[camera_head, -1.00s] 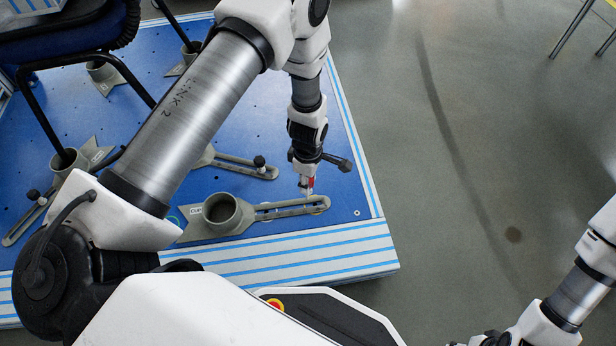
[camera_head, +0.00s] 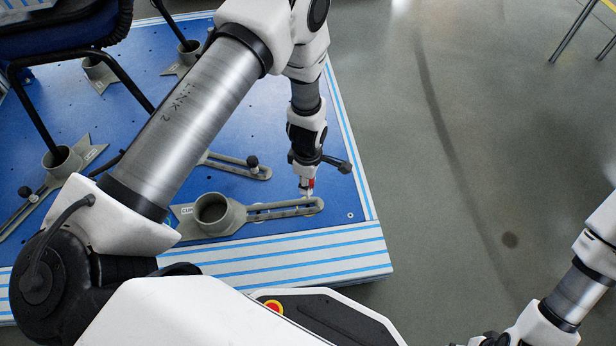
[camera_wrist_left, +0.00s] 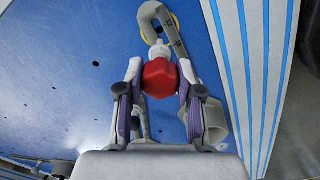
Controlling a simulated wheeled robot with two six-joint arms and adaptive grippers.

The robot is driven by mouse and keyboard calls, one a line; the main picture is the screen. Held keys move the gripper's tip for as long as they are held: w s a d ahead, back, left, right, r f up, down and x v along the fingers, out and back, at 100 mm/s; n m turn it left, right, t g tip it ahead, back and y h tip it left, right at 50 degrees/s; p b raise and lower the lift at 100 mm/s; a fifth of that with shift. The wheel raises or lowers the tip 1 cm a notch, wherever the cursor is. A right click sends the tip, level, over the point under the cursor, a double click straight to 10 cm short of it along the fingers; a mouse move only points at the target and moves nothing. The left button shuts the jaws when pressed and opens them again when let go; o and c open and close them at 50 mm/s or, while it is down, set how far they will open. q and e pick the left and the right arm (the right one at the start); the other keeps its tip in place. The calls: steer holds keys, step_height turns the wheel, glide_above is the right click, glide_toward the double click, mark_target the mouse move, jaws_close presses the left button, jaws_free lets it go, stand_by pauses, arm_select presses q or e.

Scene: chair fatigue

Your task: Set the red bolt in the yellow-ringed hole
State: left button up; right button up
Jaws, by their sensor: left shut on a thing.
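My left gripper (camera_head: 306,181) is shut on the red bolt (camera_head: 311,183), just above the slotted end of the grey clamp arm (camera_head: 262,213). In the left wrist view the bolt's red head (camera_wrist_left: 160,77) sits between the two fingers of the left gripper (camera_wrist_left: 158,88). Its pale shank points at the arm's slotted end. The yellow ring (camera_wrist_left: 174,17) shows around that end, on the blue plate. The hole itself is hidden, and I cannot tell whether the bolt's tip touches anything. My right gripper (camera_head: 492,341) is cut off at the bottom edge of the head view.
A grey cup (camera_head: 212,211) forms the other end of the clamp. Further clamps hold the black chair legs (camera_head: 30,118) on the blue platform (camera_head: 270,120). The platform's striped edge (camera_head: 300,255) is close by. Open grey floor (camera_head: 440,200) lies to the right.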

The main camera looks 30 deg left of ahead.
arm_select(q)
steer(key=shift+f+b, duration=0.65)
steer(key=shift+f, duration=0.95)
steer(key=shift+r, duration=0.1)
steer(key=shift+p, duration=0.3)
steer(key=shift+p, duration=0.4)
steer(key=shift+f+b, duration=1.65)
steer(key=shift+f, duration=0.95)
steer(key=o, duration=1.1)
steer(key=shift+o, duration=0.2)
